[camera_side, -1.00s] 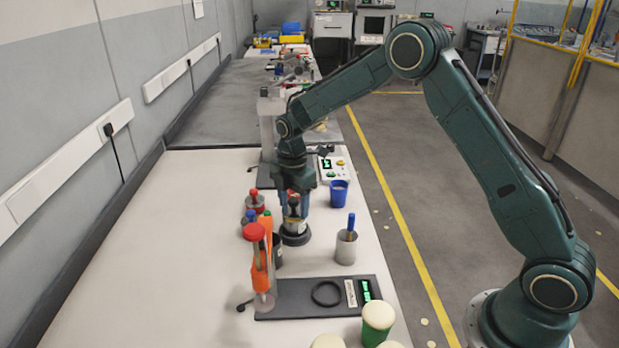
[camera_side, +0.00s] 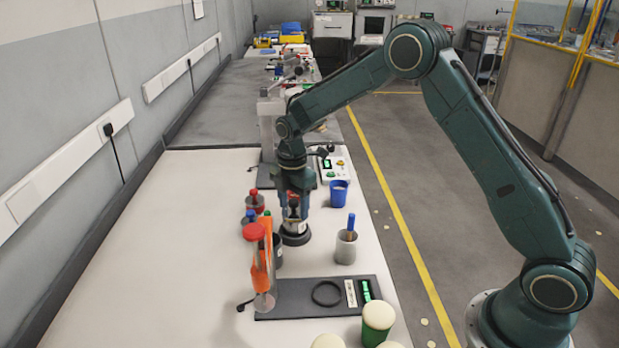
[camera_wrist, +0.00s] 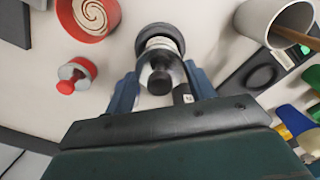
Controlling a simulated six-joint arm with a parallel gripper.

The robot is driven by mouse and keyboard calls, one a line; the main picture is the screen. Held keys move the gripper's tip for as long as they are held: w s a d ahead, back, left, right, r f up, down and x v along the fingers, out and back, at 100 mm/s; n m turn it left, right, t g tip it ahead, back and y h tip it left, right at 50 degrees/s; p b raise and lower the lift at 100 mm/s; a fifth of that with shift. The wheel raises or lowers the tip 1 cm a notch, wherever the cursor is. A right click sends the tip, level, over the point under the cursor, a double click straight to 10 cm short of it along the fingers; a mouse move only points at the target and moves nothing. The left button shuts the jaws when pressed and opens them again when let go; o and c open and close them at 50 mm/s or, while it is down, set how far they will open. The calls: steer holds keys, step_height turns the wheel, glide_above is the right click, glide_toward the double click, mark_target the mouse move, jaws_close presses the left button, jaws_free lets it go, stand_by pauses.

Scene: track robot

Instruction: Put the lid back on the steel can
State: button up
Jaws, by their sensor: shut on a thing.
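My gripper (camera_side: 294,212) points down over the bench, its two blue fingers closed around a lid with a dark round knob. The lid's knob (camera_wrist: 160,82) shows between the fingers (camera_wrist: 161,92) in the wrist view. Directly beyond it is the pale, metallic can (camera_wrist: 159,46) with a wide black ring at its foot (camera_wrist: 160,30). In the side view, the can stands upright with its black foot (camera_side: 295,239) on the bench, its upper part mostly hidden by the fingers. I cannot tell whether the lid touches the can's rim.
A grey cup (camera_side: 345,250) with a blue-ended stick stands close right, a blue cup (camera_side: 339,193) behind it. Red-knobbed (camera_side: 255,201) and orange (camera_side: 261,268) items crowd the left and front. A dark pad (camera_side: 300,306) lies in front. The bench's far left is clear.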

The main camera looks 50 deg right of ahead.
steer(key=o, duration=1.5)
steer(key=shift+r, duration=0.15)
steer(key=shift+r, duration=3.4)
jaws_close()
